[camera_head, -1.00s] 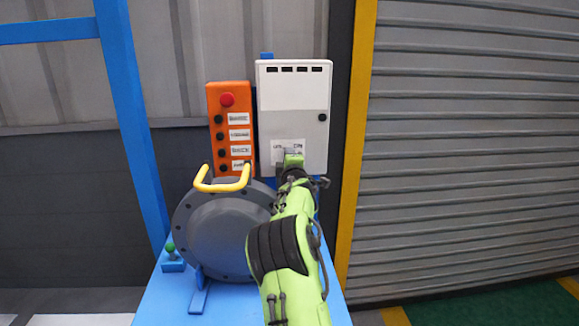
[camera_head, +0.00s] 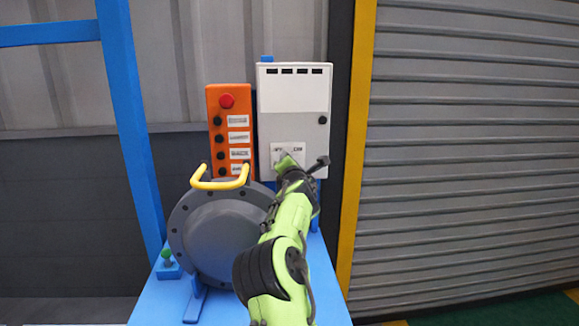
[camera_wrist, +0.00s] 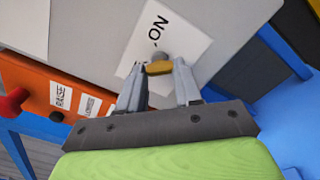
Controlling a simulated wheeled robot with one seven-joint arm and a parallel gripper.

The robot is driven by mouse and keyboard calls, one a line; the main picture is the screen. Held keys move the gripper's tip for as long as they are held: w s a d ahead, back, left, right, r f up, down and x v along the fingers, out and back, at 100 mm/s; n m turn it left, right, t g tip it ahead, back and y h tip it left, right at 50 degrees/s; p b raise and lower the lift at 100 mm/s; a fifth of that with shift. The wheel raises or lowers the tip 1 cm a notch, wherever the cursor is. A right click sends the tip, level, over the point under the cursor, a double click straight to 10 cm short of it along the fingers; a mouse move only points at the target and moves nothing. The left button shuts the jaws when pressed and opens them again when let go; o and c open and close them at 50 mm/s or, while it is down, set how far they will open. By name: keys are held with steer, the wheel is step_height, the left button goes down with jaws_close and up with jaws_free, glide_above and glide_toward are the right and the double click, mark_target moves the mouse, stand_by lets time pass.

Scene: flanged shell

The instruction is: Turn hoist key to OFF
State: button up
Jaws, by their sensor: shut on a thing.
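The hoist key (camera_wrist: 159,68) is a small brass-coloured piece on a grey round stub in the wrist view. It stands out from a white label plate (camera_wrist: 178,45) with "ON" readable on it. My gripper (camera_wrist: 160,76) is shut on the key, one finger on each side. In the head view, the plate (camera_head: 298,148) is low on the white control box (camera_head: 293,105), with "ON" at right and partly covered lettering at left. My gripper (camera_head: 286,163) is in front of the plate, tilted toward upper left, and hides the key there.
An orange button pendant (camera_head: 229,130) with a red knob is left of the box. A grey flanged shell (camera_head: 212,235) with a yellow handle (camera_head: 221,180) stands on the blue stand (camera_head: 165,305), close left of my arm. A roller shutter (camera_head: 470,150) is at right.

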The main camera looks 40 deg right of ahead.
steer(key=shift+f+n, duration=0.15)
steer(key=shift+n, duration=0.35)
steer(key=o, duration=1.1)
steer(key=shift+c, duration=0.2)
steer(key=b+v, duration=0.2)
steer(key=v, duration=1.3)
steer(key=shift+s+a, duration=0.25)
steer(key=shift+a, duration=0.1)
